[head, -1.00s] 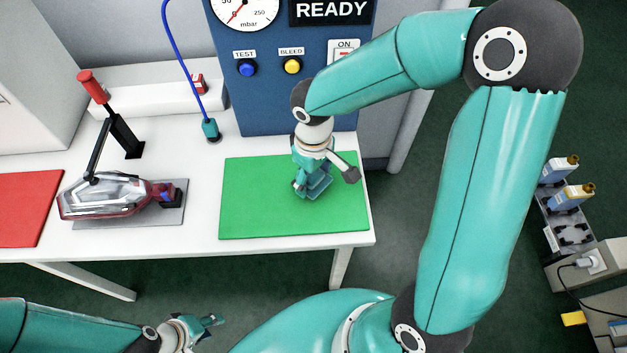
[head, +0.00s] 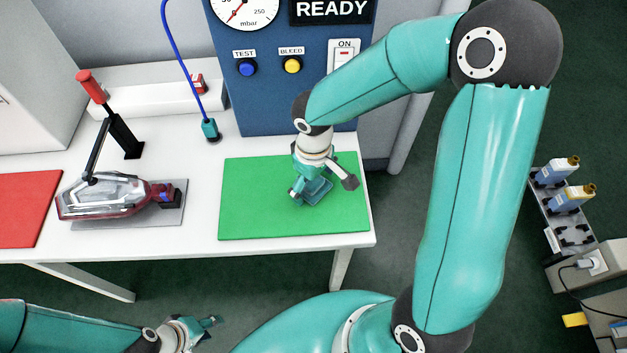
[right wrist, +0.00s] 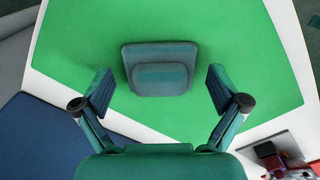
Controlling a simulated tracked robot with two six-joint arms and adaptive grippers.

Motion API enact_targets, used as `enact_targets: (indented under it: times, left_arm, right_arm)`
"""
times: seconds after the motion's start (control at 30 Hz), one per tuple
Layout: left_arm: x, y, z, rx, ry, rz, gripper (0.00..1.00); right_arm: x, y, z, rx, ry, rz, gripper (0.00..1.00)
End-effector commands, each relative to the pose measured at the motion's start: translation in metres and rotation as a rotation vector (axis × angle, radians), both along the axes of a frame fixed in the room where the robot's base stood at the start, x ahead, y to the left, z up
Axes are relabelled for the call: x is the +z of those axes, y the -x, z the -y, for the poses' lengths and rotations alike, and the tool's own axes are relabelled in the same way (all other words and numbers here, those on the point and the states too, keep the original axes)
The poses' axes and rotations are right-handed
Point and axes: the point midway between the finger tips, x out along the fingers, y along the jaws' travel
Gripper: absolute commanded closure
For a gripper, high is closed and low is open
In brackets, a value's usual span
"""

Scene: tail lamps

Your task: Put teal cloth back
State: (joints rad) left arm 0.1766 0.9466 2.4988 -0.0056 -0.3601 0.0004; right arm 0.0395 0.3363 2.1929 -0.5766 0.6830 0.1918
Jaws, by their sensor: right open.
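The teal cloth (right wrist: 160,68), a folded block with a raised pad, shows on the green mat (right wrist: 240,40) in the right wrist view. In the head view the cloth (head: 318,193) is partly hidden under my right gripper (head: 308,186), over the right part of the mat (head: 255,205). My right gripper (right wrist: 160,88) is open in the right wrist view, one finger to each side of the cloth and apart from it. My left gripper (head: 211,323) hangs low in front of the table; its fingers are too small to judge.
A clear red-edged tail lamp (head: 105,197) sits in a clamp fixture with a red handle (head: 90,86) on a grey plate. A red mat (head: 22,208) lies at the left. The blue test panel (head: 270,98) stands behind the green mat. The mat's left part is bare.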

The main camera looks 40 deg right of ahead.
Motion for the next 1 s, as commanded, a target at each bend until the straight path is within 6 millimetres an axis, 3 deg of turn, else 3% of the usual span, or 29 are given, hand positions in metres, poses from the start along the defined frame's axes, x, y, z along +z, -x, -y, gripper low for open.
enact_targets:
  times: [0.23,0.7,1.0]
  left_arm:
    - [0.004,0.000,0.000,0.000,0.000,0.000,0.60]
    - [0.012,0.000,0.000,0.000,0.000,0.000,0.60]
    - [0.013,0.000,0.000,0.000,0.000,0.000,0.60]
  right_arm:
    - [0.013,-0.001,0.000,0.001,0.002,0.004,0.03]
    - [0.101,-0.001,-0.001,0.002,0.000,0.005,0.03]
    - [0.122,-0.001,-0.001,0.002,0.000,0.001,0.03]
